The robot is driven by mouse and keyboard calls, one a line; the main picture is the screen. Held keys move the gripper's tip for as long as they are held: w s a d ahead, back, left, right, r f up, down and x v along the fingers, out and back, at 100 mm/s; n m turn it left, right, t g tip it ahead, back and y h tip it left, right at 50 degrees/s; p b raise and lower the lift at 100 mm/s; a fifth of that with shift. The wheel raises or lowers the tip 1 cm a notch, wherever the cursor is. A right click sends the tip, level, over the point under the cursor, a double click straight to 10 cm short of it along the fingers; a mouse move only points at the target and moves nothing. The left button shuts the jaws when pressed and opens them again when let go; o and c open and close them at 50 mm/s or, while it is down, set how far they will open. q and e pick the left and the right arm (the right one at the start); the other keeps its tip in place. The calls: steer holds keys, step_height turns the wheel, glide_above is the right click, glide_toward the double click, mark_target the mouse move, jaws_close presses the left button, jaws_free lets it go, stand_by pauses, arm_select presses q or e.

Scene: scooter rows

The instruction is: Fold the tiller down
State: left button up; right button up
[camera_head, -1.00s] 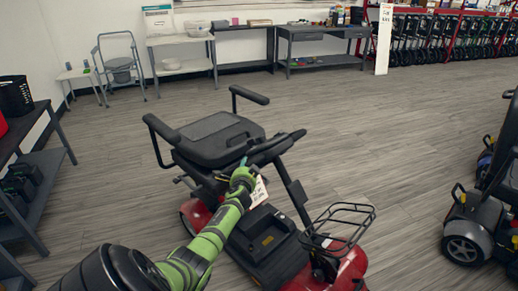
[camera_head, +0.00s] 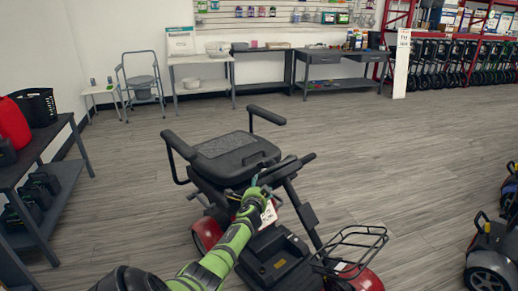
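A red and black mobility scooter stands in the middle of the head view. Its tiller (camera_head: 303,207) rises from the front and leans back toward the black seat (camera_head: 228,154). The black handlebar (camera_head: 283,170) at its top is close to the seat's front edge. My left gripper (camera_head: 257,186) is at the near end of the handlebar, touching or very close to it. Its fingers are small and partly hidden, so their closure is unclear. A white tag (camera_head: 268,214) hangs beside it. My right gripper is not in view.
A wire basket (camera_head: 352,250) is on the scooter's front. Another scooter (camera_head: 490,258) stands at the right edge. A dark shelf unit (camera_head: 52,170) is at the left. Tables line the back wall. The wood floor (camera_head: 400,160) behind and right of the scooter is clear.

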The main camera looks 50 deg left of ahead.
arm_select(q)
steer(key=shift+r, duration=0.1)
steer(key=v, duration=1.2)
